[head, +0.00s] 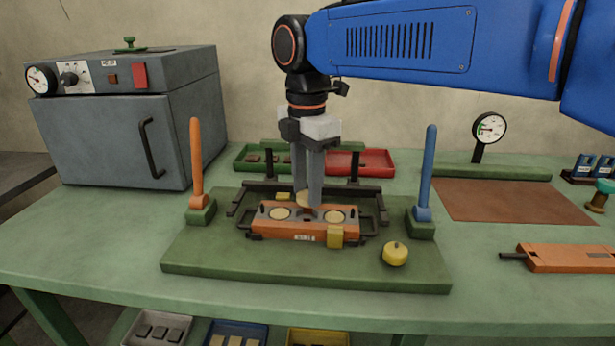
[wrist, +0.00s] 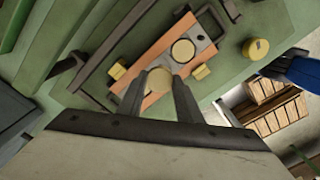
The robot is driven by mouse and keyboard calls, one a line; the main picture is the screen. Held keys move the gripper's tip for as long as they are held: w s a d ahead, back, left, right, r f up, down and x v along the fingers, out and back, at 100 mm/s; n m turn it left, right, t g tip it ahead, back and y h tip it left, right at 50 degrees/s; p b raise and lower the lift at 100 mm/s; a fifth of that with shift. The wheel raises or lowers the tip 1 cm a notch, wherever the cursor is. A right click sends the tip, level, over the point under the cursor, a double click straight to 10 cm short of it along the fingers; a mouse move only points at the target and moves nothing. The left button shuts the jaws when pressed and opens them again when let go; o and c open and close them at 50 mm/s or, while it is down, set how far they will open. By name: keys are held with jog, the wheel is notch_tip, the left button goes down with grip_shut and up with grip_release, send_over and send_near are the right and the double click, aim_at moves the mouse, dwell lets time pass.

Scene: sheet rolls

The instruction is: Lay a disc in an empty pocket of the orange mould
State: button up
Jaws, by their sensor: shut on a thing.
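The orange mould (head: 288,232) sits on a green base plate in the middle of the bench. In the head view its left pocket holds a pale disc (head: 279,213) and its right pocket holds another disc (head: 334,217). A dark middle pocket (head: 310,214) lies between them, partly hidden by my fingers. My gripper (head: 308,197) points down over the mould's middle, shut on a pale tan disc (wrist: 160,80). The held disc looks tilted on edge in the head view and just above the mould; whether it touches is unclear. The wrist view also shows the mould (wrist: 152,54).
An orange post (head: 196,165) stands left of the mould and a blue post (head: 429,170) right. A yellow knob (head: 395,253) sits at front right. Dark rails, a green tray (head: 250,168) and a red tray (head: 378,165) are behind. A grey oven (head: 105,135) stands left.

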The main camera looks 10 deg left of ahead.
jog(key=shift+f, duration=1.9)
jog(key=shift+s+f, duration=0.1)
jog(key=shift+f, duration=0.05)
jog(key=o, duration=1.1)
jog(key=shift+f, duration=0.1)
